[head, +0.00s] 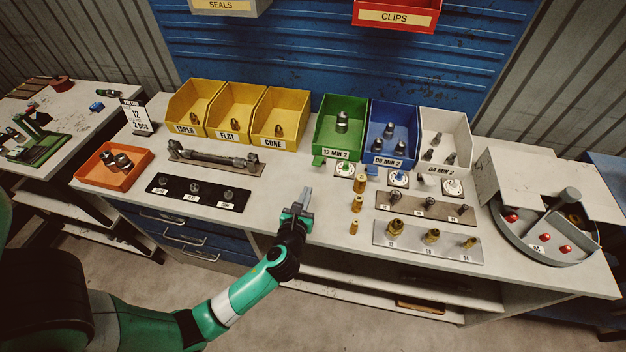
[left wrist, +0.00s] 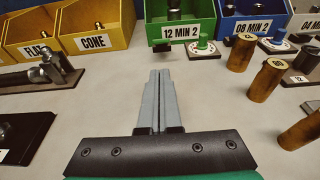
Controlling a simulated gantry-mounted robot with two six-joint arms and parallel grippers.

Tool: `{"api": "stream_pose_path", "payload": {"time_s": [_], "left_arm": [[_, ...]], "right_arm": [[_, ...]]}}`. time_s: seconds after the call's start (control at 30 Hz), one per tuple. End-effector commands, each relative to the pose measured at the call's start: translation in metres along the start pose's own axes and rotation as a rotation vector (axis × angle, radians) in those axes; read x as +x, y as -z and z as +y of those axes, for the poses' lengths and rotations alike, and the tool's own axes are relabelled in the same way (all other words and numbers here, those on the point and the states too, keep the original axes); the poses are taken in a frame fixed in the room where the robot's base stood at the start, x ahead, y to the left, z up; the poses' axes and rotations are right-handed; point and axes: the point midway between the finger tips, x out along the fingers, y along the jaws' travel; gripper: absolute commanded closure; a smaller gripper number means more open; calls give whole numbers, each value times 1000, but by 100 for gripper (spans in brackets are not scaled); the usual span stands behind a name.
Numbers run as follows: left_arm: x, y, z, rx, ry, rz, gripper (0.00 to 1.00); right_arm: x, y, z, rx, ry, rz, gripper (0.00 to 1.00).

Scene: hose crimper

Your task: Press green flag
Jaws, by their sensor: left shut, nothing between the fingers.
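The green bin (head: 338,128) is labelled "12 MIN 2" and holds dark fittings. I cannot tell for sure which of these is the flag. My left gripper (head: 307,193) is shut and empty above the front of the bench, short of both green parts. Its fingers (left wrist: 160,73) point toward the green bin. My right gripper is not in view.
Blue (head: 393,133) and white (head: 445,137) bins stand right of the green one, yellow bins (head: 235,110) left. Several brass pieces (head: 357,203) stand right of my gripper. A black strip (head: 198,193) lies left. The bench directly before my fingers is clear.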

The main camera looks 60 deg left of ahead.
Motion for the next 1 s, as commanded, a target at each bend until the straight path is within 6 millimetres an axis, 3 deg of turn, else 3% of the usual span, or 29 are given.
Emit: {"api": "stream_pose_path", "payload": {"time_s": [0.33, 0.8, 1.0], "left_arm": [[8, 0, 0, -3, 0, 0, 100], [88, 1, -1, -3, 0, -1, 100], [100, -1, -1, -2, 3, 0, 100]], "right_arm": [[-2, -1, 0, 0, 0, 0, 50], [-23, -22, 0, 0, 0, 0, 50], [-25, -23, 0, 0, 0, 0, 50]]}}
